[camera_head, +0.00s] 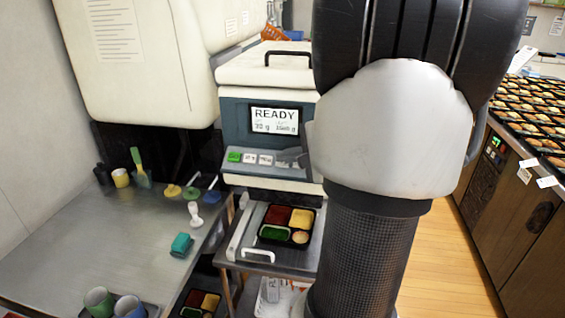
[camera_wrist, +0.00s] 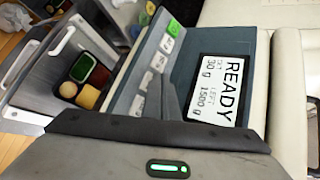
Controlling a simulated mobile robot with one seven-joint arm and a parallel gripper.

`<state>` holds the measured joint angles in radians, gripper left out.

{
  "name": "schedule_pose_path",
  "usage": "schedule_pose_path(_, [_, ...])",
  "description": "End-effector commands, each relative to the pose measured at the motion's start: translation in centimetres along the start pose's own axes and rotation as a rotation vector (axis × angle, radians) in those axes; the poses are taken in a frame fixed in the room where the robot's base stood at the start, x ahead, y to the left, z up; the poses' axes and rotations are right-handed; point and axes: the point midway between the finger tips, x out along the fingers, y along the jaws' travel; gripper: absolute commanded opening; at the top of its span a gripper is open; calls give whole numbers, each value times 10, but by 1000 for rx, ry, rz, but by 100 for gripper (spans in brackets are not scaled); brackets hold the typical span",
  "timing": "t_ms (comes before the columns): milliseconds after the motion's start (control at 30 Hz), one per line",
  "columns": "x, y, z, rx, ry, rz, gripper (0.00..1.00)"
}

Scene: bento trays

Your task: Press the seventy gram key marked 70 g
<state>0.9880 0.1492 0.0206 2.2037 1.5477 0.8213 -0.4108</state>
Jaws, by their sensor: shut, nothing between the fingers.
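The key row (camera_head: 265,160) is on the front of the dispenser (camera_head: 235,115), with a green key (camera_head: 234,157) at its left end and white keys beside it. In the wrist view the white keys (camera_wrist: 158,62) run down from the green key (camera_wrist: 173,27). Their labels are too small to read surely, so I cannot tell which is 70 g. My gripper (camera_head: 283,156) is shut and empty, its tip at the right part of the row. In the wrist view its tip (camera_wrist: 165,85) is beside the lower white keys. I cannot tell whether it touches one.
The screen (camera_head: 274,120) reads READY; in the wrist view the screen (camera_wrist: 217,89) seems to show 30 g set and 1500 g left. A filled bento tray (camera_head: 288,225) sits below the keys. A steel counter (camera_head: 100,235) with cups and tools is at left. My arm hides the dispenser's right side.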

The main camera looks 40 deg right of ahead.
Motion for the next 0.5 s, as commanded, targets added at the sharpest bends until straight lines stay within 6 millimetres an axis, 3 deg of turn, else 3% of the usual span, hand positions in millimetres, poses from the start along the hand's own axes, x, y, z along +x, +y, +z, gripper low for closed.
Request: schedule_pose_path(500, [3, 3, -2, 1, 0, 0, 0])
